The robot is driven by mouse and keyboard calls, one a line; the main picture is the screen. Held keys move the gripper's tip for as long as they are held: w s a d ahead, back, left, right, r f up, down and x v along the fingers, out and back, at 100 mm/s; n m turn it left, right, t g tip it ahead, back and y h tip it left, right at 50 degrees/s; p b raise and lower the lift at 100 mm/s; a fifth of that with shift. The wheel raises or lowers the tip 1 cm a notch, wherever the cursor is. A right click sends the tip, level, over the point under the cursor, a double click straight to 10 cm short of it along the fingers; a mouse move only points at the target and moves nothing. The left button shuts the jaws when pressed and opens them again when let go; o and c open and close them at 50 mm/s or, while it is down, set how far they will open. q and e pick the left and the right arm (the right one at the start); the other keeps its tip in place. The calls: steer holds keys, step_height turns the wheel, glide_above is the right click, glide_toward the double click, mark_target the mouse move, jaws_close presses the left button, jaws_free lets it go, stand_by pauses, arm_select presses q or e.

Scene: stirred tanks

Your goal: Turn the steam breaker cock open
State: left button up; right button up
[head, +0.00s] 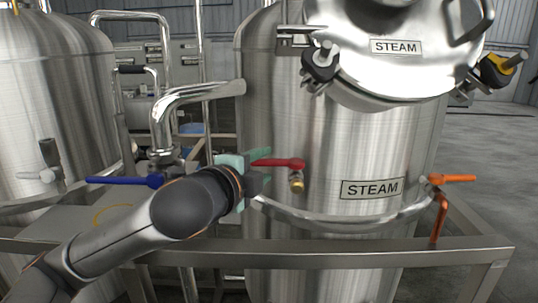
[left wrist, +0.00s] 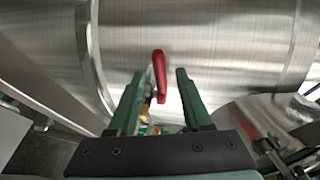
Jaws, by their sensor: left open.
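A red-handled cock (head: 280,163) with a brass outlet sits low on the front of the steel tank labelled STEAM (head: 372,188). Its red lever lies roughly level and points left in the head view. My left gripper (head: 257,172) is at the lever's free end, with green fingers. In the left wrist view the red lever (left wrist: 159,72) lies between the two open fingertips (left wrist: 160,76), with gaps on both sides. Part of the brass body is hidden behind the left finger. My right gripper is not in view.
An orange-handled valve (head: 452,179) is on the tank's right side. A blue handle (head: 125,181) is at left, near my arm. A steel frame rail (head: 380,259) runs across below the cock. A bent steel pipe (head: 195,92) stands above my gripper.

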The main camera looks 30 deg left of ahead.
mark_target(267, 163)
arm_select(q)
steer(key=shift+w+a+f, duration=0.1)
steer(key=shift+w+f, duration=0.05)
steer(key=shift+w, duration=0.7)
steer(key=shift+w+f, duration=0.15)
steer(key=shift+w, duration=0.65)
jaws_close()
